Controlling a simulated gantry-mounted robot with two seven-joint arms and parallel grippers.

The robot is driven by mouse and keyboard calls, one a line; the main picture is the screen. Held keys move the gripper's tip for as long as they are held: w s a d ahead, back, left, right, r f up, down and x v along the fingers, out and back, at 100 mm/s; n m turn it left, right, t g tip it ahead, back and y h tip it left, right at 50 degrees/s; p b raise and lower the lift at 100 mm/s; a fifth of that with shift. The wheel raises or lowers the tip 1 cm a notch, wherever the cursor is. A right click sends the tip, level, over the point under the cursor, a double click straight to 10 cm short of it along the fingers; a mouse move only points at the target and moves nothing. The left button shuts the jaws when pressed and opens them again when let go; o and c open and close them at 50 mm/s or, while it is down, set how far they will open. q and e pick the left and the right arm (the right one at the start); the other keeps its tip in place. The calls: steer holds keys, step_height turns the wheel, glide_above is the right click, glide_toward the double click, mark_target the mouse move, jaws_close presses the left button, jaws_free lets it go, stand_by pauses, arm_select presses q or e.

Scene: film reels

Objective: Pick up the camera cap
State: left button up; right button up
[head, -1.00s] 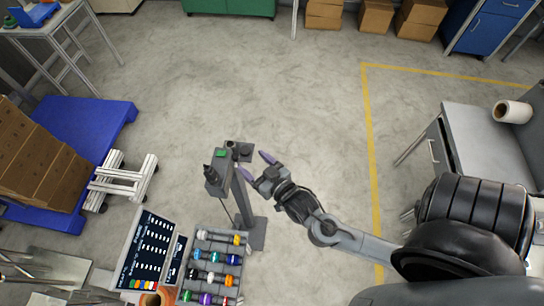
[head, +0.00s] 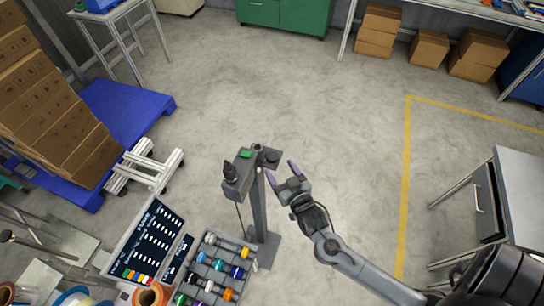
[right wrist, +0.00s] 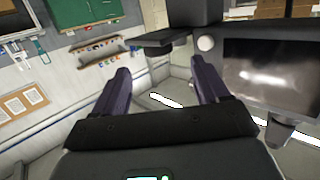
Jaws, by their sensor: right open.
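A grey stand (head: 259,205) rises from the floor in the head view. It carries a grey box (head: 240,183) with a green top patch and a black cylinder (head: 230,171). A small dark round piece (head: 272,156) sits on the platform at its top right; it may be the camera cap, but I cannot tell for sure. My right gripper (head: 280,169) is open, its purple fingers just right of the stand, close to this platform. In the right wrist view, nothing shows held between its fingers (right wrist: 161,77). My left gripper is out of view.
A rack of coloured-capped items (head: 212,268) and a dark panel (head: 150,240) lie lower left of the stand. A dark screen (right wrist: 263,65) stands right of the fingers in the wrist view. A grey cabinet (head: 515,180) is at right. The floor behind the stand is clear.

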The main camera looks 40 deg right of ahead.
mark_target(274, 160)
steer(key=shift+p+x, duration=0.3)
steer(key=shift+x, duration=2.3)
steer(key=shift+s, duration=0.1)
steer(key=c, duration=1.1)
